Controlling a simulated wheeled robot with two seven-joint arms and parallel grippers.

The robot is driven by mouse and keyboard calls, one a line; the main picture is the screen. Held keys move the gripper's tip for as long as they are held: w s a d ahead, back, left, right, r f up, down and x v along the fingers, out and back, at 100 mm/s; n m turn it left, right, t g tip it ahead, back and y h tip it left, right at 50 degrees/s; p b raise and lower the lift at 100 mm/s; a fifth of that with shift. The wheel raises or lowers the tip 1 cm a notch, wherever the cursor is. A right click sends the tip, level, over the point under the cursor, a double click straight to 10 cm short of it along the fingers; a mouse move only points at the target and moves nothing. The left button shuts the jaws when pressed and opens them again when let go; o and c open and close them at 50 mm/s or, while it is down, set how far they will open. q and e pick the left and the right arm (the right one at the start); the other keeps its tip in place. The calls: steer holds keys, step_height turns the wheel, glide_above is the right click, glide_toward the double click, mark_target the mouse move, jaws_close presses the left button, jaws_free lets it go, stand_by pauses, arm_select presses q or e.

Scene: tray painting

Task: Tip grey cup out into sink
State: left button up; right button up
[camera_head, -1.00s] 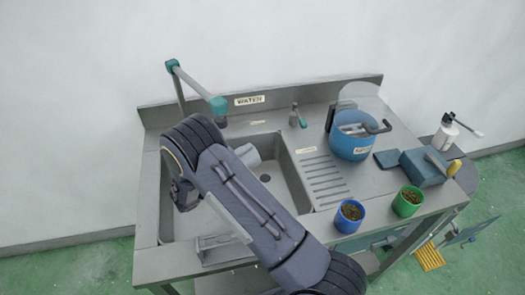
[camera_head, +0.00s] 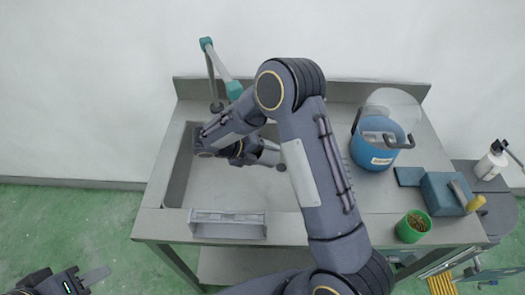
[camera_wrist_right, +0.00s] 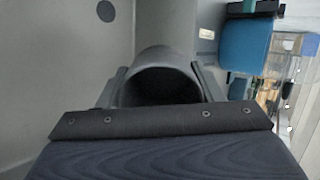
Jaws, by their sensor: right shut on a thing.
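The grey cup (camera_wrist_right: 165,63) is between the fingers of my right gripper (camera_wrist_right: 161,86), which is shut on it. In the right wrist view its dark mouth faces the camera; its contents cannot be made out. In the head view my right gripper (camera_head: 262,152) is over the sink (camera_head: 215,185), pointing right, with the cup tilted onto its side there and mostly hidden by the arm. The sink's drain (camera_head: 281,167) shows close by, and also in the right wrist view (camera_wrist_right: 106,11). My left gripper (camera_head: 88,280) is low at the bottom left, away from the counter; its jaws are unclear.
A tap with teal ends (camera_head: 222,70) stands behind the sink. A blue pot (camera_head: 372,148) and a green cup (camera_head: 411,227) stand to the right, near a blue-grey box (camera_head: 443,193). A metal rack (camera_head: 228,224) is at the sink's front edge. My right arm hides the counter's middle.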

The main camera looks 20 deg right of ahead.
steer(key=y, duration=0.2)
steer(key=y+b, duration=0.1)
steer(key=shift+f+m+t+y, duration=0.25)
steer(key=shift+m+t+y, duration=0.05)
steer(key=shift+t, duration=0.1)
steer(key=y+p, duration=0.2)
steer(key=a+r+t+y+p, duration=0.1)
steer(key=y, duration=0.1)
steer(key=y+p, duration=0.2)
steer(key=shift+w+a+r+p, duration=0.1)
steer(key=shift+a+r+p, duration=0.1)
steer(key=shift+p, duration=0.15)
steer(key=shift+c, duration=0.8)
steer(key=shift+w+a+r+p, duration=0.1)
steer(key=shift+r+p, duration=0.7)
steer(key=shift+r, duration=0.1)
steer(key=shift+r+p, duration=0.6)
steer(key=shift+r, duration=0.1)
